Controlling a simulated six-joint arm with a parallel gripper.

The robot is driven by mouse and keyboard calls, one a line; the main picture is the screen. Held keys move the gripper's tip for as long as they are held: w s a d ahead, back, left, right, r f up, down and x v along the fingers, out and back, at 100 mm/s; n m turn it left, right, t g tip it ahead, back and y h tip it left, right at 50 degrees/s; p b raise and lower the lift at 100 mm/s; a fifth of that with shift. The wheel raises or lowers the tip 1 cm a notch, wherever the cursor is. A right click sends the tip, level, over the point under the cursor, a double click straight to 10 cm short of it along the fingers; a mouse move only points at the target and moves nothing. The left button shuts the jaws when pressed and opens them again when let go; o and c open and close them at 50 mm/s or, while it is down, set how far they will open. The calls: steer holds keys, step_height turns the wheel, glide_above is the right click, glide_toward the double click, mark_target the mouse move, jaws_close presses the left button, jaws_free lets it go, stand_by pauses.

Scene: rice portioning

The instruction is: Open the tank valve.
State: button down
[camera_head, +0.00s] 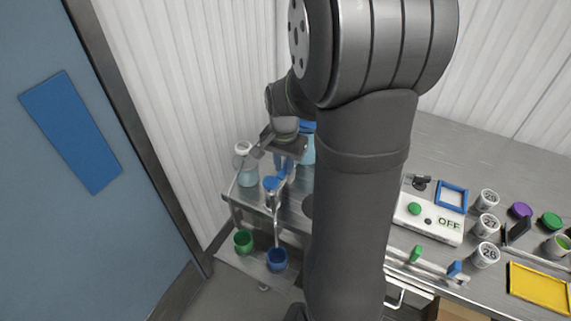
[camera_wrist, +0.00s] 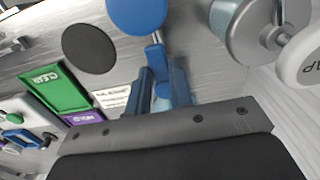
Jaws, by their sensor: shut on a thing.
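My gripper (camera_head: 284,165) is at the tank stand on the left of the bench in the head view, partly behind my own arm. In the wrist view its two blue fingers (camera_wrist: 164,80) are closed around a narrow blue valve handle (camera_wrist: 161,90), with a thin metal stem rising from it towards a blue round cap (camera_wrist: 136,12). In the head view a blue-topped fitting (camera_head: 272,184) stands just below and left of the fingers. A clear tank with a white top (camera_head: 246,165) stands to its left. A bluish tank (camera_head: 308,150) is mostly hidden behind my gripper and arm. Whether the valve is turned cannot be told.
A green cup (camera_head: 243,241) and a blue cup (camera_head: 277,259) stand on a lower shelf. A white box marked OFF (camera_head: 430,218), several labelled pots and a yellow tray (camera_head: 539,289) are right of my arm. A silver cylinder (camera_wrist: 245,30) is close right in the wrist view.

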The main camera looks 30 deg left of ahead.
steer(key=shift+a, duration=0.1)
stand_by(0.3)
steer(key=c, duration=1.3)
jaws_free()
step_height(320, 180, up, 18)
steer(key=shift+f, duration=0.25)
step_height(320, 180, down, 18)
steer(key=shift+r, duration=0.25)
